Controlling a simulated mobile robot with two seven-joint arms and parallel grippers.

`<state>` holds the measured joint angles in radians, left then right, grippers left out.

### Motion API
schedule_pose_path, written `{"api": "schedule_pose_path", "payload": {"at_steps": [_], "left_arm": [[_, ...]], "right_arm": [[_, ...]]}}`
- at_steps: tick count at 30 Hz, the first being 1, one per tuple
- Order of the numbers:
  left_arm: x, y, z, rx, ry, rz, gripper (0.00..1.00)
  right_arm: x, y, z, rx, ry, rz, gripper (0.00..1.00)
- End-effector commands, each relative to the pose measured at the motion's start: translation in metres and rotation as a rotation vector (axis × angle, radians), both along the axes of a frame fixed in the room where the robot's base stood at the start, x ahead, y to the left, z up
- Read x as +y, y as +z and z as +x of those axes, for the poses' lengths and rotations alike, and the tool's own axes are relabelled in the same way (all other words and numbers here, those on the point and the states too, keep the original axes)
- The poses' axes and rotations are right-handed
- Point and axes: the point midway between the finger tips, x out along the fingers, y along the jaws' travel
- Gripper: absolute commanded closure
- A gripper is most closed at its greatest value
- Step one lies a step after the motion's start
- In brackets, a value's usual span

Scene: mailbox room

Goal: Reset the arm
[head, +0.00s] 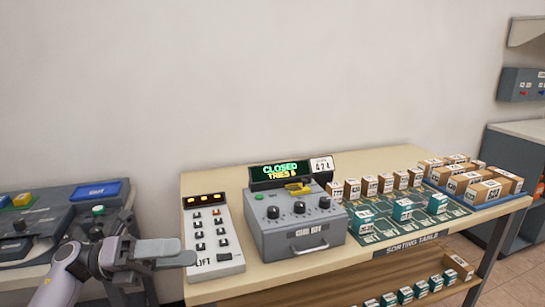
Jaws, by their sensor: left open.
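My left gripper (178,252) is in the lower left of the head view, its arm coming in from the bottom left. Its jaws are open and I see nothing between them. Its fingers point right, in front of the left edge of the white LIFT panel (211,238) as I see it. I cannot tell whether they touch it. My right gripper is not in view.
A grey box (290,222) with black knobs, a handle and a display (280,171) reading CLOSED stands on the sorting table (355,160). Small cartons and teal boxes (402,210) stand to its right. A grey console (62,215) is at left.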

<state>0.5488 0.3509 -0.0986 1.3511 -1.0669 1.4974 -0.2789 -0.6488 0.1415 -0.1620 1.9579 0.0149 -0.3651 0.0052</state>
Motion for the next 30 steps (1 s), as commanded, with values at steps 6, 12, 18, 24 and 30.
{"api": "schedule_pose_path", "payload": {"at_steps": [6,12,18,24,30], "left_arm": [[0.029,0.056,0.059,0.165,0.281,-0.348,0.41],[0.081,0.081,0.111,0.392,0.512,-0.666,0.41],[0.14,0.07,0.153,0.685,0.715,-0.959,0.41],[0.184,0.029,0.179,1.01,0.881,-1.189,0.41],[0.204,-0.018,0.187,1.301,0.999,-1.332,0.41]], "right_arm": [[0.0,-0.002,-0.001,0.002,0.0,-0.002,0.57],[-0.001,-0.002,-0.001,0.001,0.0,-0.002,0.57],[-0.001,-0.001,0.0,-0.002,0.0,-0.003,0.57],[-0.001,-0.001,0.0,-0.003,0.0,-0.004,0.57],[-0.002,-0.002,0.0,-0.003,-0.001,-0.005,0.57]]}}
